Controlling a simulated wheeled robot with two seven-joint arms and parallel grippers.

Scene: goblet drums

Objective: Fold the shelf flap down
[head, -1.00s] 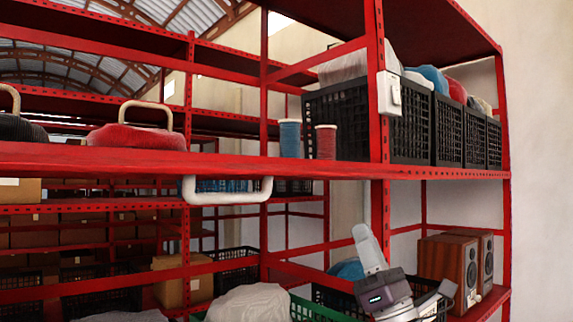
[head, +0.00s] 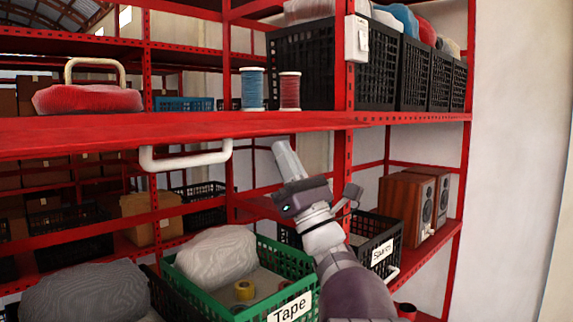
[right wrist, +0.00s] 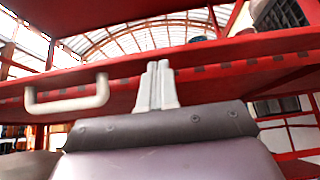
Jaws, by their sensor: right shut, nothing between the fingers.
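The shelf flap (head: 90,133) is a long red board along the front of the upper shelf, raised about level. A white bar handle (head: 185,163) hangs below its front edge. My right gripper (head: 281,147) is shut and empty, pointing up just below the flap's edge, to the right of the handle. In the right wrist view, the shut fingers (right wrist: 158,72) overlap the flap's red edge (right wrist: 230,63), with the handle (right wrist: 66,107) to their left. I cannot tell whether the fingertips touch the flap. My left gripper is not in view.
On the upper shelf stand a red bag (head: 87,98), two thread spools (head: 289,92) and black crates (head: 375,75). Below are a green crate (head: 270,262) labelled Tape, a black crate (head: 382,233) and wooden speakers (head: 405,205). A red upright (head: 344,85) stands right of the gripper.

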